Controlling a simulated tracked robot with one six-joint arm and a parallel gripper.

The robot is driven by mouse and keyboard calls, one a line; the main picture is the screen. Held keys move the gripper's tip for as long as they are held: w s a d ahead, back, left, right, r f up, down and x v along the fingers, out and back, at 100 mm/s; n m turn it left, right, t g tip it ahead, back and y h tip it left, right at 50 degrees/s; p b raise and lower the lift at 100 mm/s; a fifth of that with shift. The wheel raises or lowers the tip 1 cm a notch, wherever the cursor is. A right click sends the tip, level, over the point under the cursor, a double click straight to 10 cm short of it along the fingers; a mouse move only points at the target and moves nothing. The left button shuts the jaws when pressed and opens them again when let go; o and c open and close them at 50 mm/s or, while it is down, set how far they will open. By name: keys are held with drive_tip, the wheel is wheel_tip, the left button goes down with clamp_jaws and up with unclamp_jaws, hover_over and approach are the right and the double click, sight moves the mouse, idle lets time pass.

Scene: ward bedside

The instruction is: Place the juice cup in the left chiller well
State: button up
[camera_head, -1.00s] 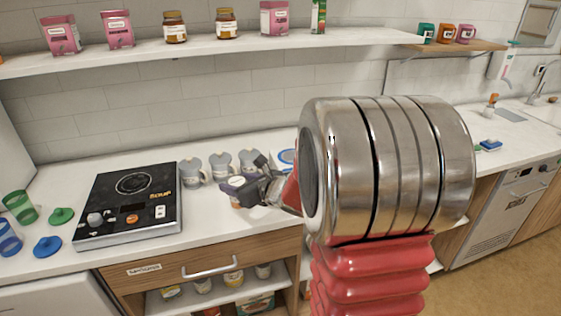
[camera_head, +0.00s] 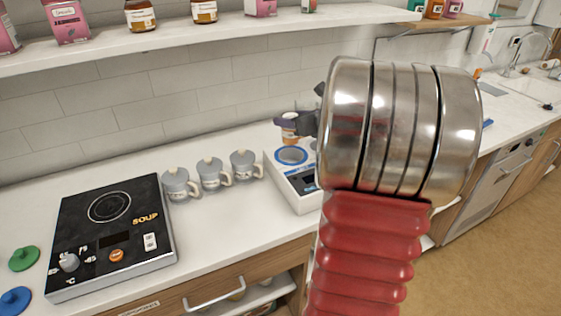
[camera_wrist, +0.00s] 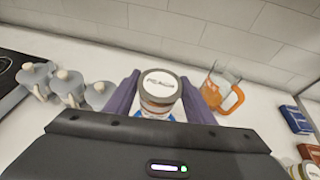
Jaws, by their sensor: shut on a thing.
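The juice cup (camera_wrist: 159,86) is small, with a pale lettered lid and an orange-brown band. It is upright between the purple fingers of my gripper (camera_wrist: 160,98), which is shut on it. In the head view the cup (camera_head: 289,138) hangs above the white chiller (camera_head: 303,199), close over its left well, a blue-ringed round opening (camera_head: 291,156). A gap seems to show between the cup's bottom and the well. My arm hides the chiller's right part. In the wrist view my gripper's body covers most of the chiller.
Several grey lidded mugs (camera_head: 212,174) stand left of the chiller, beside a black hot plate (camera_head: 112,235). An orange-handled glass jug (camera_wrist: 222,90) stands right of the cup in the wrist view. A shelf with jars (camera_head: 204,12) runs above. Counter in front of the mugs is clear.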

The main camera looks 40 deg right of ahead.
sight(291, 144)
drive_tip(key=shift+d+r, duration=0.15)
drive_tip(key=shift+d, duration=0.2)
drive_tip(key=shift+w, duration=0.1)
drive_tip(key=shift+f, duration=3.15)
drive_tip(key=shift+f, duration=1.85)
drive_tip(key=shift+f, duration=0.1)
